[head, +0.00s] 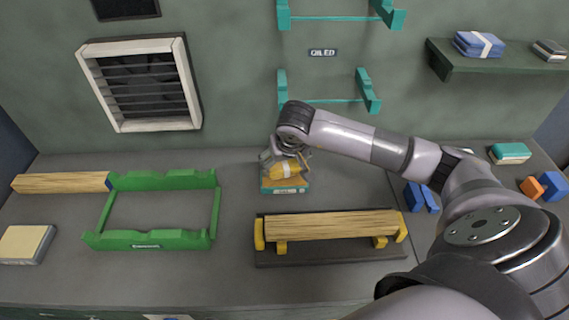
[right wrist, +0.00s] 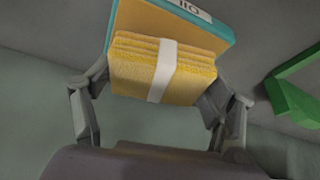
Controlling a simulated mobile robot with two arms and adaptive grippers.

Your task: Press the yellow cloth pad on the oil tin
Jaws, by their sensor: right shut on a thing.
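The yellow cloth pad (head: 285,172) is folded in layers with a white band around it. My right gripper (head: 287,163) is shut on it above the oil tin. The pad also shows between the fingers in the right wrist view (right wrist: 190,72). The oil tin (head: 285,189) is a low teal box with a pale label on its front, standing on the bench near the wall. In the right wrist view its amber top and teal rim (right wrist: 222,33) lie right beyond the pad. I cannot tell whether the pad touches the tin. My left gripper is out of view.
A green rack (head: 160,240) stands left of the tin, with a wooden piece (head: 60,183) at its far left corner. In front of the tin, a wooden piece (head: 330,224) lies on a dark stand with yellow supports (head: 330,256). Blue blocks (head: 413,197) lie to the right.

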